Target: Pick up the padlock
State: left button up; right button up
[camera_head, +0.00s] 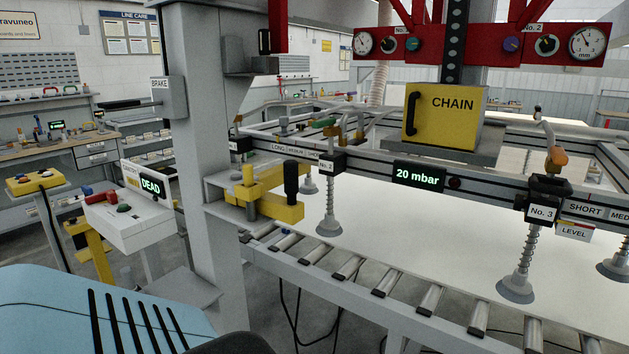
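I cannot clearly make out a padlock. A yellow clamp-like bracket (275,206) with a black upright handle (291,180) sits on the grey column (205,120), left of centre. Small coloured items (50,91) lie on a wall shelf at the far left, too small to identify. Neither of my grippers is in view.
A suction frame (385,168) with spring cups hangs over a white sheet (420,250) on a roller conveyor (350,268). A yellow CHAIN box (444,120) sits on the frame. A grey control box (128,219) and a yellow box (34,182) stand left.

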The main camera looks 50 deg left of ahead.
aim_at(111, 195)
jog(key=u, duration=2.85)
jog(key=i+j+z, duration=0.1)
jog(key=z, duration=0.3)
jog(key=i+j+z, duration=0.15)
jog(key=z, duration=0.2)
jog(key=i+j+z, duration=0.1)
jog(key=j+z, duration=0.15)
jog(key=z, duration=0.15)
jog(key=i+j+z, duration=0.2)
jog(key=j, duration=0.2)
jog(key=j+z, duration=0.15)
jog(key=j, duration=0.25)
jog(key=i+j, duration=0.1)
jog(key=j, duration=0.5)
jog(key=i+j+z, duration=0.1)
jog(key=j, duration=0.5)
jog(key=i+j+z, duration=0.1)
jog(key=j, duration=0.5)
